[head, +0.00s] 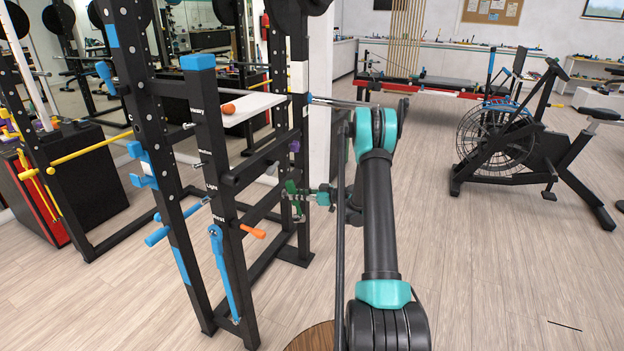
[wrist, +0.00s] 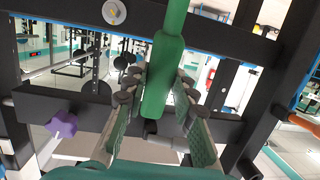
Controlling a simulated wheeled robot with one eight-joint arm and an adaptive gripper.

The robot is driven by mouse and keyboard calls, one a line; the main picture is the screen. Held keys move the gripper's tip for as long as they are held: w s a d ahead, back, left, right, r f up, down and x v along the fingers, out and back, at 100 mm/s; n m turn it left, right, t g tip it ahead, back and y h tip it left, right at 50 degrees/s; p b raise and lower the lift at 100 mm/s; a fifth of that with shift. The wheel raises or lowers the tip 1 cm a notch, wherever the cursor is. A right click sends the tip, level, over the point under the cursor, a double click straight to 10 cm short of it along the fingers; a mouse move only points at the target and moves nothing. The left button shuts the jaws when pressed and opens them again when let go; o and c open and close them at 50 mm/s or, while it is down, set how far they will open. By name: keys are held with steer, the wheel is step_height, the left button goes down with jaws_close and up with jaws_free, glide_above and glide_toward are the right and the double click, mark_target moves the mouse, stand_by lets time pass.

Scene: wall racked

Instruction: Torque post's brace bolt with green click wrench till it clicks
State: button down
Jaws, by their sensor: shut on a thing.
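The green click wrench (wrist: 163,75) stands roughly upright in the middle of the wrist view, its thick handle between the two fingers of my gripper (wrist: 155,95). The fingers are shut on it. Its upper end runs out of the top of the picture. In the head view my gripper (head: 301,196) is small, beside the rack's right post (head: 301,110), with green parts showing; the wrench's outline is hard to separate there. A pale round disc with a yellowish centre (wrist: 114,12) sits on a dark beam left of the wrench. I cannot tell whether it is the brace bolt.
A blue wrench-like tool (head: 222,268) hangs on the near post (head: 212,150), by an orange handle (head: 252,231). A purple knob (wrist: 62,124) sits at left in the wrist view. A white shelf (head: 255,107) holds an orange ball. Open floor lies right, before the exercise bike (head: 530,140).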

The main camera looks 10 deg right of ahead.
steer(key=w+d+r+t+y, duration=0.2)
steer(key=w+d+r+t, duration=0.1)
steer(key=d, duration=0.4)
step_height(320, 180, up, 2)
steer(key=shift+w+m, duration=0.4)
steer(key=shift+w, duration=0.35)
steer(key=shift+s+d+f, duration=0.1)
steer(key=shift+d, duration=0.05)
steer(key=shift+f+x, duration=0.15)
steer(key=shift+x, duration=1.25)
steer(key=shift+f+x, duration=0.15)
steer(key=shift+x, duration=1.25)
steer(key=shift+w+a, duration=0.35)
steer(key=shift+a, duration=0.15)
steer(key=shift+w+a, duration=0.2)
steer(key=shift+a, duration=0.1)
steer(key=shift+x, duration=0.8)
